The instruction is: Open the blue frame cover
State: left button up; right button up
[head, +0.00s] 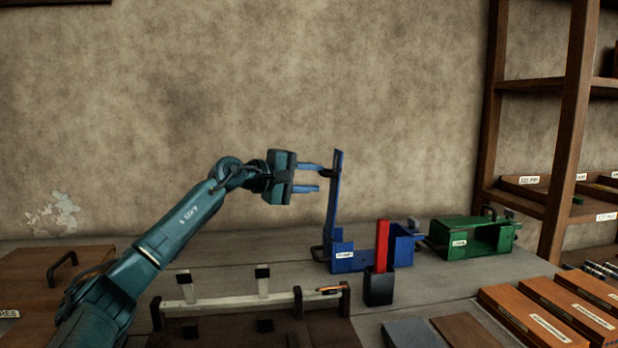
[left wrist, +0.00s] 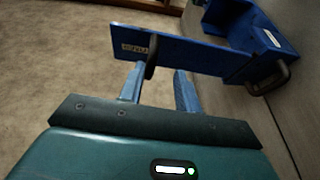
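The blue frame (head: 360,262) stands on the bench right of centre in the head view. Its blue cover (head: 335,205) stands nearly upright at the frame's left end, swung up and open. In the left wrist view the cover (left wrist: 195,56) crosses the picture, with a dark handle (left wrist: 151,57) on its face and the frame (left wrist: 245,28) beyond. My left gripper (head: 319,178) is left of the cover's upper part. Its two blue fingers are apart, with tips close to the cover and the handle. I cannot tell whether they touch. My right gripper is not in view.
A black holder (head: 379,288) with a red piece (head: 382,245) stands in front of the frame. A green box (head: 470,238) is to its right. A rail fixture (head: 235,303) and a wooden box (head: 45,280) are to the left. Shelves (head: 560,130) stand at the right.

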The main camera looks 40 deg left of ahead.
pick_arm(q)
jog(key=shift+r, duration=0.1)
